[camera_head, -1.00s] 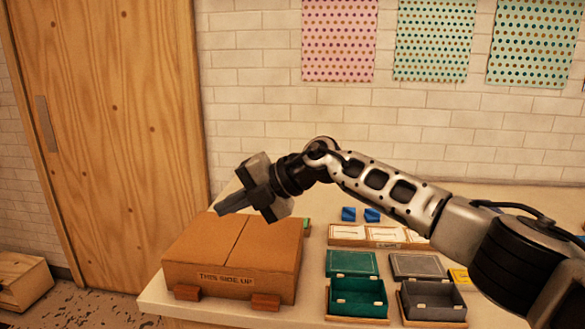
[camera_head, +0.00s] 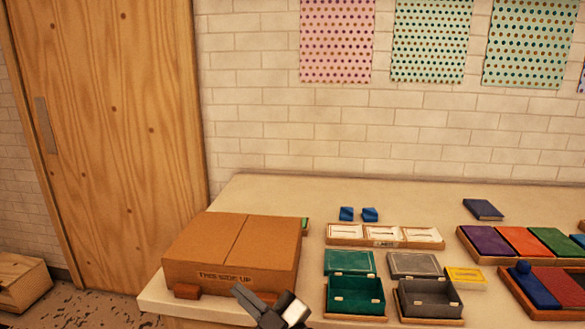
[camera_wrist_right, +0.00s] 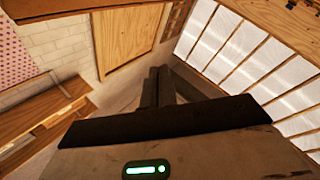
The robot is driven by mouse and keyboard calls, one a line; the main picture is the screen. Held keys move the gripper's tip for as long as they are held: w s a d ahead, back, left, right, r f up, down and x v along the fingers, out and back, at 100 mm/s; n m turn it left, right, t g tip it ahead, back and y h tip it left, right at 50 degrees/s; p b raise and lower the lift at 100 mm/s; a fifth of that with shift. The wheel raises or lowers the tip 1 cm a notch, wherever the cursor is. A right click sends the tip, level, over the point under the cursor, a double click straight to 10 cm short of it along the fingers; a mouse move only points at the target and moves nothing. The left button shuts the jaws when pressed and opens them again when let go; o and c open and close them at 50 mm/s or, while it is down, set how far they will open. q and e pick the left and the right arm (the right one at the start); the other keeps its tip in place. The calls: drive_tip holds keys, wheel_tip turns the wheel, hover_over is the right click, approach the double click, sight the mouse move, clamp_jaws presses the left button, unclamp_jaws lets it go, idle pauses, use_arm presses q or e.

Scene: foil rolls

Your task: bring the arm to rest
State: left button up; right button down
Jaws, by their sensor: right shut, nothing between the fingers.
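My right gripper (camera_head: 257,299) shows at the bottom edge of the head view, in front of the cardboard box and the table's front edge. Its fingers are shut with nothing between them and point up and left. In the right wrist view the shut fingers (camera_wrist_right: 157,86) point away towards the floor and the door. The rest of the right arm is out of the head view. My left gripper is in neither view.
A closed cardboard box (camera_head: 232,252) stands at the table's left end. The table's back strip (camera_head: 300,190) is bare.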

drive_tip(key=s+d+f+m+t+h, duration=0.1)
drive_tip(key=s+d+f+m+h, duration=0.35)
drive_tip(key=d+f, duration=0.2)
drive_tip(key=s+d+f+m+t+h, duration=0.1)
drive_tip(key=s+d+f+m+h, duration=0.2)
drive_tip(key=d+f+m+h, duration=0.3)
drive_tip(key=s+d+f+m+g+h, duration=0.3)
drive_tip(key=s+d+f, duration=0.7)
drive_tip(key=s, duration=0.4)
drive_tip(key=shift+d+f+g, duration=0.4)
drive_tip(key=shift+d+g, duration=0.1)
drive_tip(key=shift+g, duration=0.4)
